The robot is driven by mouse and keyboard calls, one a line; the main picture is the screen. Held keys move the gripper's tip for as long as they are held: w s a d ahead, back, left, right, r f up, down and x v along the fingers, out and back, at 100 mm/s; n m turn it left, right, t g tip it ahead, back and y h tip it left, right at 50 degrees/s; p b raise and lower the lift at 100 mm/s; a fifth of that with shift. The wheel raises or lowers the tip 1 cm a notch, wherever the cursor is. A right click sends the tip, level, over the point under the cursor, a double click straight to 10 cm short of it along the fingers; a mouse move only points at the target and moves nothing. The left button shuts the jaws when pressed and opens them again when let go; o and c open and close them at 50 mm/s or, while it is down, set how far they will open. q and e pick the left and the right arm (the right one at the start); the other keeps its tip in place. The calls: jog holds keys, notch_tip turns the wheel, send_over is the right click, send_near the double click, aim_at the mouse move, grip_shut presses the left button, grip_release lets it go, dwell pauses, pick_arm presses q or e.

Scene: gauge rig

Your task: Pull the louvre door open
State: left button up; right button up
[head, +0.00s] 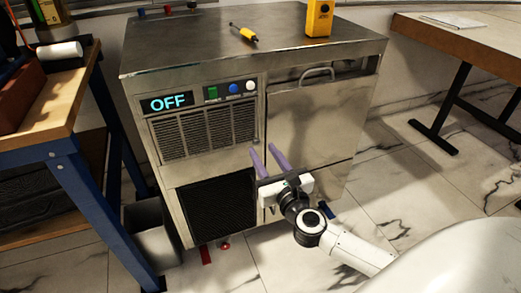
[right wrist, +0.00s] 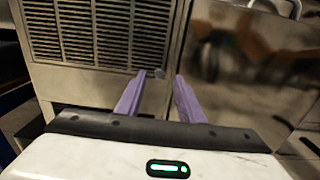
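The louvre door (head: 205,132) is a metal panel of dark horizontal slats on the front of a steel cabinet (head: 240,40), below an "OFF" display. It looks shut, flush with the front. In the right wrist view the louvre door (right wrist: 90,32) fills the upper left, and a small grey knob (right wrist: 158,74) shows at its lower right corner. My right gripper (head: 262,149) has its two purple fingers apart and empty, pointing at that corner. In the right wrist view the knob appears between the fingertips (right wrist: 159,77); contact cannot be told. My left gripper is not in view.
A plain steel door (head: 312,120) with a bar handle (head: 317,74) is right of the louvre door. A dark mesh panel (head: 217,205) is below. A blue-legged workbench (head: 75,165) stands close at left.

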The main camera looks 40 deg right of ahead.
aim_at(257, 143)
jog(key=shift+x, duration=1.55)
jog(key=shift+c, duration=0.3)
grip_shut()
jog(key=shift+a, duration=0.1)
